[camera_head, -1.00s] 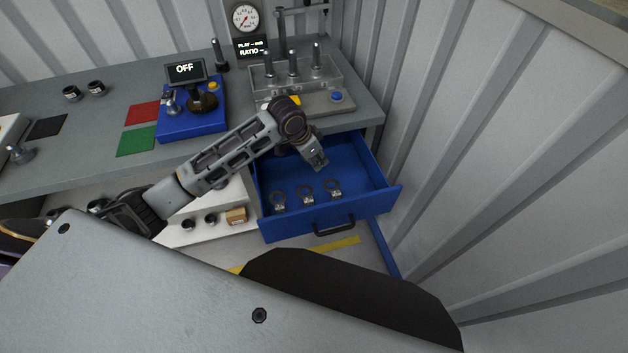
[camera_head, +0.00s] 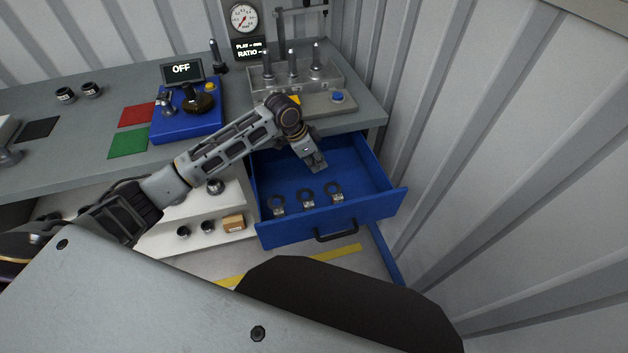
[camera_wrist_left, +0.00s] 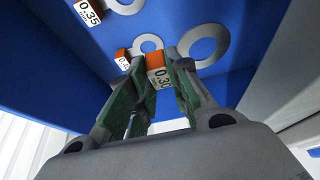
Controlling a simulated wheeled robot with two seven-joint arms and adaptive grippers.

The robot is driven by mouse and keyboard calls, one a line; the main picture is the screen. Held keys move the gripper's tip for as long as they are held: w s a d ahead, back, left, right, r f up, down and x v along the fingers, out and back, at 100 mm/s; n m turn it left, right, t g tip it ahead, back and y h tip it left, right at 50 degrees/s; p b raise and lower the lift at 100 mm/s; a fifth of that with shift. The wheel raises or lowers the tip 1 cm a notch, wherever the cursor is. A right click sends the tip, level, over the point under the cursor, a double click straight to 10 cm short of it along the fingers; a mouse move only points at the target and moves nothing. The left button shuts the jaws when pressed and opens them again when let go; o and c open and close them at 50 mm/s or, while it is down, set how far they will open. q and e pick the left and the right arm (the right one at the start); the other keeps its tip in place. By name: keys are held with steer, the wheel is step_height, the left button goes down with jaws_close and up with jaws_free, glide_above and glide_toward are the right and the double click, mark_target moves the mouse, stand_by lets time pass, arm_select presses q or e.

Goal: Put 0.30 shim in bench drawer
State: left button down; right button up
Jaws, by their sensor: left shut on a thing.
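My left gripper (camera_head: 318,166) is inside the open blue bench drawer (camera_head: 362,211), over its back half. In the left wrist view the green-lined fingers (camera_wrist_left: 158,88) are shut on the 0.30 shim (camera_wrist_left: 203,46), a grey ring with an orange and white tag. The held shim cannot be made out in the head view. Three other ring shims (camera_head: 305,197) lie in a row near the drawer's front. The left wrist view shows a 0.35 shim (camera_wrist_left: 88,12) and another tagged shim (camera_wrist_left: 123,60), its label unclear. My right gripper is not in view.
The bench top (camera_head: 60,165) is above the drawer, with a blue unit (camera_head: 188,125) reading OFF and a clear-sided fixture (camera_head: 300,78). A corrugated wall (camera_head: 480,150) rises close on the right. A white shelf (camera_head: 165,240) with small parts lies left of the drawer.

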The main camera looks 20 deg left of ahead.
arm_select(q)
steer(key=shift+f, duration=0.1)
glide_above(316, 188)
step_height(316, 188, down, 6)
steer(key=shift+a+r+b, duration=0.1)
steer(key=shift+r+b, duration=0.1)
steer(key=shift+b, duration=0.1)
steer(key=shift+f, duration=0.2)
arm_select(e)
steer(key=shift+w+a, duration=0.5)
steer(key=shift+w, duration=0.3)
